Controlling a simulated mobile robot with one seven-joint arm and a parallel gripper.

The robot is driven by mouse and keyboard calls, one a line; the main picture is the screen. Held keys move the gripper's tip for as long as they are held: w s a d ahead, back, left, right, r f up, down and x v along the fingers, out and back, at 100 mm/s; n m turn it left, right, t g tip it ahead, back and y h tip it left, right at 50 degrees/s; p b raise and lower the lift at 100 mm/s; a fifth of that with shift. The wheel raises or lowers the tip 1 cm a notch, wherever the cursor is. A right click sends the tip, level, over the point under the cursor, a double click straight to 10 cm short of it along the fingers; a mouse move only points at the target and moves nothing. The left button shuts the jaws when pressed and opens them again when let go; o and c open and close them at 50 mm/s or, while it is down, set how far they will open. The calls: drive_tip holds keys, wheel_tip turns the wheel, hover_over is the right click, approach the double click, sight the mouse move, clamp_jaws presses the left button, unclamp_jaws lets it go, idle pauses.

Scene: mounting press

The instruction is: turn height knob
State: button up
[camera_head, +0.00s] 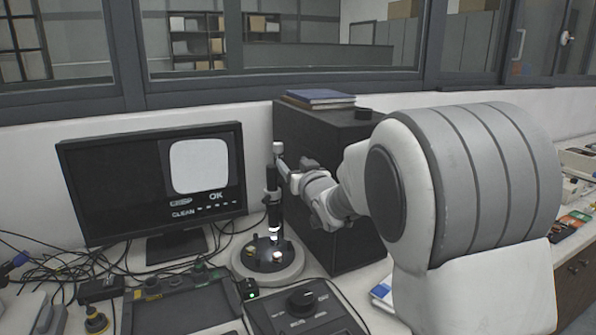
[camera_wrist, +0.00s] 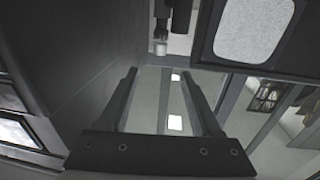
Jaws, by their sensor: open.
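A dark upright instrument column (camera_head: 272,200) with a pale cap on top stands on a round light base (camera_head: 297,266), right of the monitor. A black round knob (camera_head: 303,300) sits on a dark control box in front of it; I cannot tell which knob is the height knob. My gripper (camera_head: 281,168) is close to the upper part of the column, and I cannot tell whether it touches. In the wrist view my gripper (camera_wrist: 158,75) is open with nothing between its fingers. A dark cylinder with a pale end (camera_wrist: 160,46) shows beyond the fingertips.
The monitor (camera_head: 95,190) reads "OK" and "CLEAN"; its screen (camera_wrist: 252,30) also seems to show in the wrist view. A tall dark cabinet (camera_head: 330,235) with books on top stands close behind my arm. A dark tray (camera_head: 180,312) and loose cables crowd the bench.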

drive_tip(key=shift+v, duration=1.4)
idle(0.4)
drive_tip(key=s+d+r+m+g+h+p, duration=0.1)
drive_tip(key=s+d+g+h+p, duration=0.15)
drive_tip(key=s+d, duration=0.4)
drive_tip(key=s+d+r+m+g+h+p, duration=0.1)
drive_tip(key=s+d+m+g+h, duration=0.15)
drive_tip(key=s, duration=0.65)
drive_tip(key=s+d+f+g+p, duration=0.1)
drive_tip(key=s+g+p, duration=0.1)
drive_tip(key=s, duration=1)
drive_tip(key=s+d+f+g+p, duration=0.1)
drive_tip(key=s+g, duration=0.3)
drive_tip(key=s, duration=0.7)
drive_tip(key=shift+s+d+f+g+p, duration=0.2)
drive_tip(key=shift+s+f+g+p, duration=0.15)
drive_tip(key=shift+f, duration=0.45)
drive_tip(key=shift+n, duration=0.25)
